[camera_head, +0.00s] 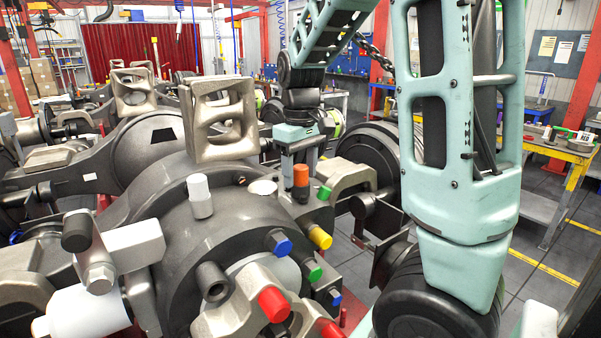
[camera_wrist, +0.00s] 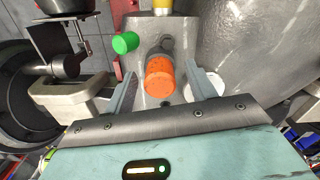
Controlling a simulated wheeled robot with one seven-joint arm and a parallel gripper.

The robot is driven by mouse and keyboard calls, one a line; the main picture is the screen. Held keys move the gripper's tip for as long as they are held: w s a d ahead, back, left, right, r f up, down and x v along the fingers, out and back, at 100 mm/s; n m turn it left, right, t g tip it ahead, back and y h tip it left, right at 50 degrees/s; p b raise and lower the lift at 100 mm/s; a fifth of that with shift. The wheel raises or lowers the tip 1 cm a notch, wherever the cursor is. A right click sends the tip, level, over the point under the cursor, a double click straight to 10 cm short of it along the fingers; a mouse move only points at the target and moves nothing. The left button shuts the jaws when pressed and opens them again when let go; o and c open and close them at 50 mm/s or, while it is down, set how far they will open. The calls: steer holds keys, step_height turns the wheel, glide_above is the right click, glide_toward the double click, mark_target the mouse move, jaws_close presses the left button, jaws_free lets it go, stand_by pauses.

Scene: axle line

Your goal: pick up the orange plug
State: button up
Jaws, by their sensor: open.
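The orange plug (camera_head: 301,176) stands upright on top of the grey axle housing (camera_head: 215,235) in the head view. In the wrist view the orange plug (camera_wrist: 159,76) shows between the two fingers. My gripper (camera_head: 300,165) is open and points down, with its fingers around or just above the plug. In the wrist view my gripper (camera_wrist: 160,90) has one finger on each side of the plug, with gaps visible. Whether a finger touches the plug I cannot tell.
A green plug (camera_head: 324,192) and a yellow plug (camera_head: 319,237) sit close by on the housing. Blue (camera_head: 279,242), red (camera_head: 273,304) and white (camera_head: 200,195) plugs are nearer. A cast bracket (camera_head: 218,118) rises left of my gripper. A yellow-framed workbench (camera_head: 567,155) stands far right.

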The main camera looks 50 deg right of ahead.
mark_target(300, 166)
steer(key=c, duration=1.1)
step_height(300, 166, up, 10)
steer(key=b, duration=0.2)
steer(key=shift+b, duration=0.35)
